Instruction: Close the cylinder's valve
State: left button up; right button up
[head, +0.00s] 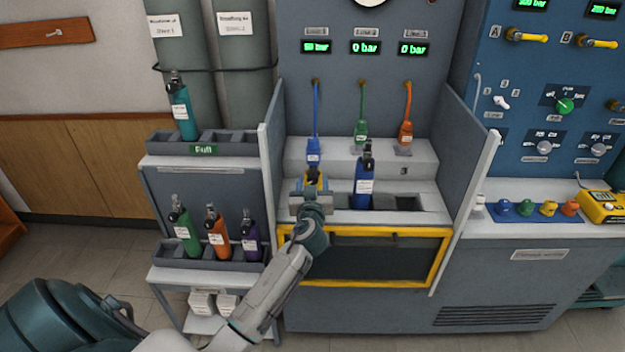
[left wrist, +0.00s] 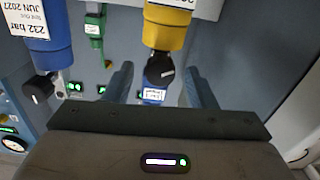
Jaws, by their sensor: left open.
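A yellow cylinder (head: 311,177) stands in the left slot of the bench, mostly hidden behind my left gripper (head: 311,188) in the head view. The left wrist view shows this yellow cylinder (left wrist: 165,35) with its dark round valve knob (left wrist: 160,70). A blue hose connector (head: 314,152) is at its top; its label (left wrist: 152,95) shows beyond the knob. My left gripper (left wrist: 160,78) is open, with one finger on each side of the knob and visible gaps to both. Contact is not visible. My right gripper is not in view.
A blue cylinder (head: 363,185) with a black valve stands close to the right of my gripper. Side panels (head: 467,160) flank the bench. A rack at left holds several other cylinders. Green (head: 361,135) and orange (head: 405,133) hose connectors hang at the back.

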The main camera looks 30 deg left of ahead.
pick_arm(q)
jog(key=shift+w+a, duration=0.2)
jog(key=shift+w, duration=0.05)
jog(key=c, duration=1)
